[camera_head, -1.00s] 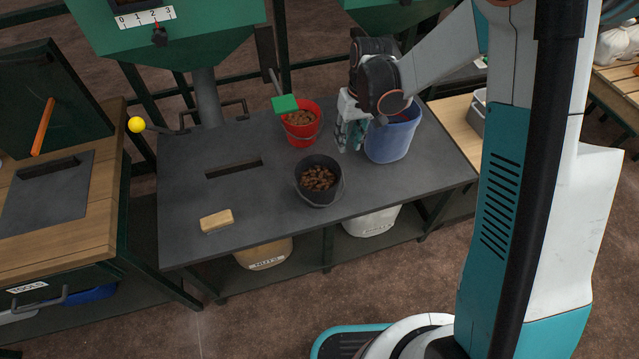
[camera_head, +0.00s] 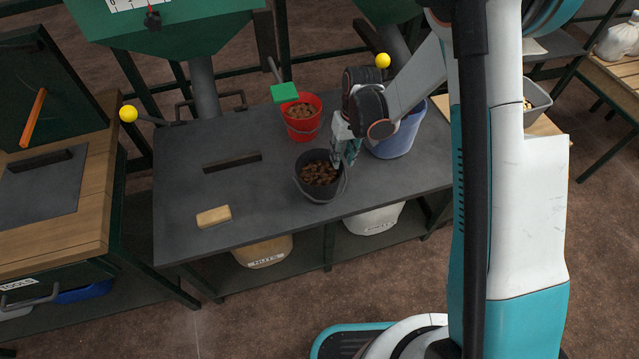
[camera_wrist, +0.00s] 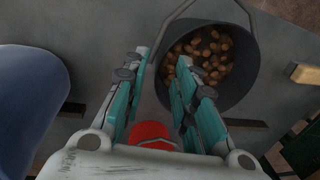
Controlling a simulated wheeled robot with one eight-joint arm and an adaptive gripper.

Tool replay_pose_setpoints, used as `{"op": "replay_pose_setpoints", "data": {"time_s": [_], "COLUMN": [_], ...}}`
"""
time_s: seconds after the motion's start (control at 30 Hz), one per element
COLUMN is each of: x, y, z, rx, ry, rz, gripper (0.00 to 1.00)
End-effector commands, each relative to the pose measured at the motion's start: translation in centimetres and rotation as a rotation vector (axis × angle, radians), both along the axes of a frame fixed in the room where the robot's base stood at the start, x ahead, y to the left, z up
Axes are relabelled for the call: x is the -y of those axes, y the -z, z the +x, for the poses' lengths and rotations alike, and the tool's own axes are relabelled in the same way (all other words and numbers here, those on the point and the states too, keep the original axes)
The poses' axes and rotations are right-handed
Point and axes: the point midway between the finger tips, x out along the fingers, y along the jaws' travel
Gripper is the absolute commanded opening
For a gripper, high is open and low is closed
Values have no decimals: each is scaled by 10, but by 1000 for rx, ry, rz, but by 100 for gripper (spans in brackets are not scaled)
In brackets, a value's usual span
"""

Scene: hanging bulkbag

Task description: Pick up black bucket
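The black bucket (camera_head: 318,177) stands upright on the dark grey table and holds brown nuts. In the wrist view the bucket (camera_wrist: 247,78) lies ahead and to the right. The two teal fingers (camera_wrist: 153,82) are spread apart with a gap between them, and the handle passes beyond their tips. I cannot tell whether a finger touches the rim.
A red bucket (camera_head: 302,126) with nuts and a green scoop (camera_head: 284,93) stands behind. A blue bucket (camera_head: 398,140) stands close to the right, partly behind my arm. A wooden block (camera_head: 213,216) lies front left. The table's (camera_head: 240,190) left part is mostly clear.

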Motion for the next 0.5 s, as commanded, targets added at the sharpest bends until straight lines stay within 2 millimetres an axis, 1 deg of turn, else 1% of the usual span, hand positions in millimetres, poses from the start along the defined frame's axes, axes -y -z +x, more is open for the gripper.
{"op": "replay_pose_setpoints", "data": {"time_s": [0.03, 0.23, 0.33, 0.5], "x": [-2, -7, -7, -7], "y": [10, 38, 42, 41], "z": [0, -1, -1, -1], "rx": [0, 0, 0, 0], "ry": [-1, -1, -1, 0], "rz": [0, 0, 0, 0], "gripper": [26, 26, 26, 26]}}
